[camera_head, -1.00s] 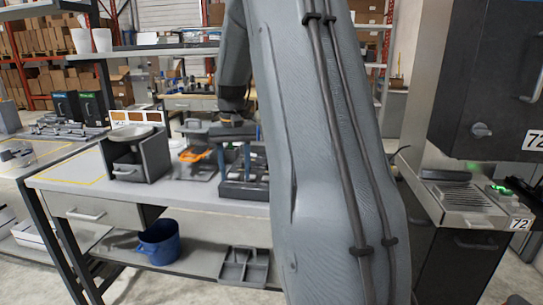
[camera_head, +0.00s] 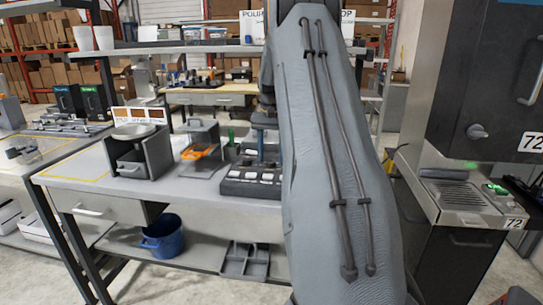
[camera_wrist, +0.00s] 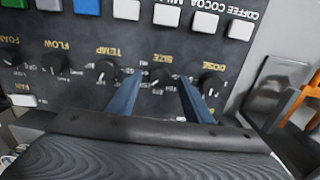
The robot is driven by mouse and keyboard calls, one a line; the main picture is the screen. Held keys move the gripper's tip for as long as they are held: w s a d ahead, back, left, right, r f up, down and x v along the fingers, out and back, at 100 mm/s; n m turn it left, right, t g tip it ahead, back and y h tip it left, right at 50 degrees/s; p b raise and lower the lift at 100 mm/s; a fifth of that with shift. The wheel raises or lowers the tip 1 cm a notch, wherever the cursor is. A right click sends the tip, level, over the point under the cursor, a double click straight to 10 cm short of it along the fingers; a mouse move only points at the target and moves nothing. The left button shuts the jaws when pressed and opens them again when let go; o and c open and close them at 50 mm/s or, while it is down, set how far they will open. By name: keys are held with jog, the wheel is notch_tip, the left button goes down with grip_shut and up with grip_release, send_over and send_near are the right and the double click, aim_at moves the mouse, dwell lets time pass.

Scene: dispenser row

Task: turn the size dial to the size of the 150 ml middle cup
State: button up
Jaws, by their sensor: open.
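In the wrist view the dark control panel (camera_wrist: 140,50) appears upside down, with dials labelled FOAM, FLOW, TEMP, SIZE and DOSE. The size dial (camera_wrist: 161,79) is a black knob between the fingers of my gripper (camera_wrist: 158,99). The fingers are open, one on each side of it; I cannot tell whether they touch it. The dial's size marks are too small and partly hidden to read. In the head view the panel (camera_head: 237,187) lies on the bench under my gripper (camera_head: 262,150). Two white cups stand on the upper shelf, the left one (camera_head: 83,39) and the right one (camera_head: 104,38); their sizes cannot be read.
The temp dial (camera_wrist: 106,70) and dose dial (camera_wrist: 209,84) sit close outside the fingers. On the bench (camera_head: 85,172), a dark unit with a round top (camera_head: 140,155) and an orange item (camera_head: 197,152) stand left of the panel. A tall dispenser (camera_head: 485,90) stands at right.

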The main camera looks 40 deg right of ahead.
jog(key=shift+f, duration=0.5)
jog(key=c, duration=1.1)
jog(key=shift+o, duration=0.2)
